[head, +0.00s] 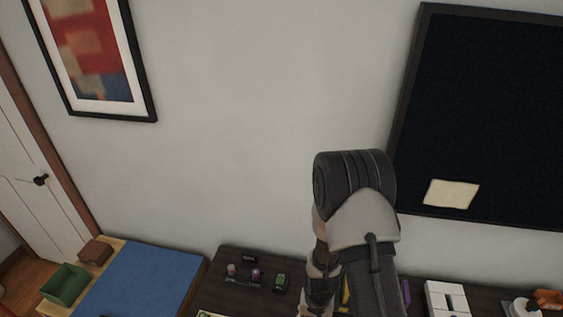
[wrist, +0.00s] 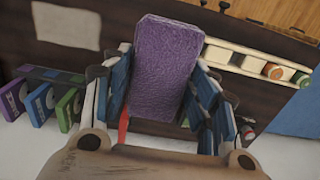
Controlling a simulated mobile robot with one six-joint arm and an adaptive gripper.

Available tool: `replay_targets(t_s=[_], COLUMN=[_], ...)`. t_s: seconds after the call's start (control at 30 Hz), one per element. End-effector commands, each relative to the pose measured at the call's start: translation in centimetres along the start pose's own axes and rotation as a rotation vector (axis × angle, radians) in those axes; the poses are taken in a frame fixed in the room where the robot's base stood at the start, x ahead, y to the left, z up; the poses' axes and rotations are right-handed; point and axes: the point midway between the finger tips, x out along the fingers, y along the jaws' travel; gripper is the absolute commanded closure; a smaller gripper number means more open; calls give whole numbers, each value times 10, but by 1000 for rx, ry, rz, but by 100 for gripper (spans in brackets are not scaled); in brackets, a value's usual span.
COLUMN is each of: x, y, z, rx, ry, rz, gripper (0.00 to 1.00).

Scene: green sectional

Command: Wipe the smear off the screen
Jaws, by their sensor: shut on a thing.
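The screen (head: 490,110) is a large black panel with a dark frame on the wall, at the right of the head view and cut off by its edge. A cream four-sided patch (head: 451,194) lies on its lower left part. I cannot tell whether it is a smear or a stuck-on note. In the wrist view my gripper (wrist: 162,82) is shut on a purple fuzzy block (wrist: 165,60), gripped between its blue-padded fingers. The block points away from the wrist. In the head view my arm is left of the screen, and the gripper and block are not clearly visible.
A dark tabletop (head: 225,290) with several small things runs below the wall. A white two-slot object (head: 446,299) stands at its right. A blue mat (head: 145,280) and green box (head: 64,284) are at the left. A framed picture (head: 95,50) hangs upper left.

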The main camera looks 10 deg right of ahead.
Motion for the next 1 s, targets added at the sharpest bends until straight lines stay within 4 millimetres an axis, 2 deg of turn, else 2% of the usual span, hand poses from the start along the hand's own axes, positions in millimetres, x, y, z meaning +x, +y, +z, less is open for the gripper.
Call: replay_targets(t_s=[0.27,0.53,1.0], x=[2,-14,-47], y=[-5,-12,-12], z=[-17,-40,-42], rx=[-50,-176,-310], ry=[8,10,2], rz=[-3,-3,0], gripper=[66,66,66])
